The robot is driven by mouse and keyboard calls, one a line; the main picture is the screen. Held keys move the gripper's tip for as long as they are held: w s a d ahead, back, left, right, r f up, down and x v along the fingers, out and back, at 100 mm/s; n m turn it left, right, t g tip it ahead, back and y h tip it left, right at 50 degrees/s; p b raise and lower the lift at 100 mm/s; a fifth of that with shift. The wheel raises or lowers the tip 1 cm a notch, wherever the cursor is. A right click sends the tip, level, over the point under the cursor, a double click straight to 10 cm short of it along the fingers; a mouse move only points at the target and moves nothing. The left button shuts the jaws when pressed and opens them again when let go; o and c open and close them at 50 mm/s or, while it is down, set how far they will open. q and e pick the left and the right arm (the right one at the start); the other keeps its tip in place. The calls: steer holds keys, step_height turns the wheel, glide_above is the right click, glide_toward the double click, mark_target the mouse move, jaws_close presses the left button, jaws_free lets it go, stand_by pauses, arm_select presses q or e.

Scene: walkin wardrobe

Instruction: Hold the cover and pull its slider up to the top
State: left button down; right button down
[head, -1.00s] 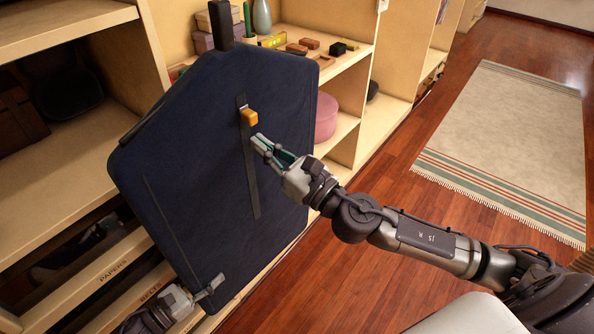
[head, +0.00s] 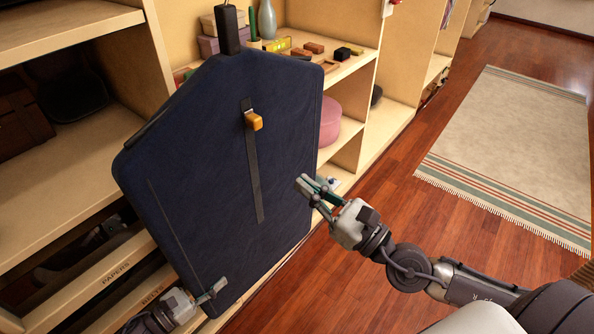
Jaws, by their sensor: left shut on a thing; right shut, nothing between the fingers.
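The dark blue garment cover (head: 210,150) hangs upright, slightly tilted, in front of the shelves in the head view. A dark vertical track (head: 256,180) runs down its front. The orange slider (head: 253,121) sits near the top of this track. My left gripper (head: 212,291) is shut on the cover's lower edge. My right gripper (head: 312,188) is shut and empty. It is below and right of the slider, near the cover's right edge and clear of the slider.
Wooden shelves (head: 340,72) with small boxes and bricks stand behind the cover. A pink round box (head: 329,121) sits on a lower shelf. A striped rug (head: 515,140) lies on the wooden floor at right, where there is free room.

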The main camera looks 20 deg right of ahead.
arm_select(q)
steer(key=shift+f, duration=0.1)
steer(key=shift+c, duration=2.3)
jaws_free()
